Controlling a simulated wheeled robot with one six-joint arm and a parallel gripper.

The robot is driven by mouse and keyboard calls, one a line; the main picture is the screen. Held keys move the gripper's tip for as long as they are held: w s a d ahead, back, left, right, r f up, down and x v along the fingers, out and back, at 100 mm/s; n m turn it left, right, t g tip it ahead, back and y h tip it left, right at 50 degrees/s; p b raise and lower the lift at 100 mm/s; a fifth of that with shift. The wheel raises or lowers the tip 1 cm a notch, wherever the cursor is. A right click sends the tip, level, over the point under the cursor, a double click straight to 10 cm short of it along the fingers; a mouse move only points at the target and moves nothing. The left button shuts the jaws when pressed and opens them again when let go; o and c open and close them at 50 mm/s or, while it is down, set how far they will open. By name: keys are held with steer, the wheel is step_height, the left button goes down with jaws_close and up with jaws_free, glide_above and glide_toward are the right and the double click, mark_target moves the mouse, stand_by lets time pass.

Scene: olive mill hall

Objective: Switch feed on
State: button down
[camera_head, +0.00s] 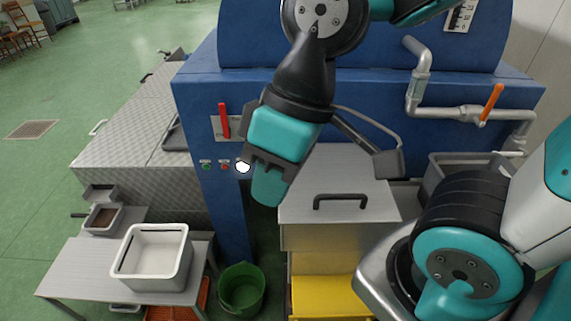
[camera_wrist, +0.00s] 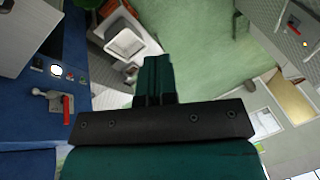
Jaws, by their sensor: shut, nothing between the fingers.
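The blue machine's front post (camera_head: 222,205) carries a red lever (camera_head: 223,121) on a grey plate, standing upright. Below it is a row with a green button (camera_head: 206,166), a red button (camera_head: 225,166) and a white lit one (camera_head: 243,167). No label for feed is readable. My gripper (camera_head: 268,188) is shut and empty, pointing down just right of the white light in the picture; I see no clear contact. In the wrist view, my gripper's closed fingers (camera_wrist: 152,78) point away from the panel. The red lever (camera_wrist: 68,108) and white light (camera_wrist: 56,71) are at left there.
A white bin (camera_head: 155,255) stands on a low metal table at left. A green bucket (camera_head: 242,288) is on the floor below the post. A steel box with a handle (camera_head: 340,203) stands at right. An orange-handled valve (camera_head: 491,101) is on the pipe at upper right.

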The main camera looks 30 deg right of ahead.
steer(key=w+d+f+m+t+h+b, duration=0.2)
steer(key=w+d+f+m+h+b, duration=0.1)
steer(key=w+f+m+b, duration=0.4)
steer(key=w+d+f+m+t+h+b, duration=0.3)
steer(key=w+d+f+m+b, duration=0.3)
steer(key=w+f+m, duration=0.8)
steer(key=w+d+f+m+t+h+b, duration=0.3)
steer(key=w+f+m+b, duration=0.6)
steer(key=f, duration=0.4)
steer(key=shift+w+d+f+m+h, duration=0.45)
steer(key=shift+w+d+m, duration=0.45)
steer(key=shift+w+d, duration=0.35)
steer(key=w+d+f+p, duration=0.2)
steer(key=w+d+f, duration=0.3)
steer(key=w, duration=0.4)
steer(key=shift+w+d+f, duration=0.35)
steer(key=shift+d+f, duration=0.05)
steer(key=shift+d, duration=0.35)
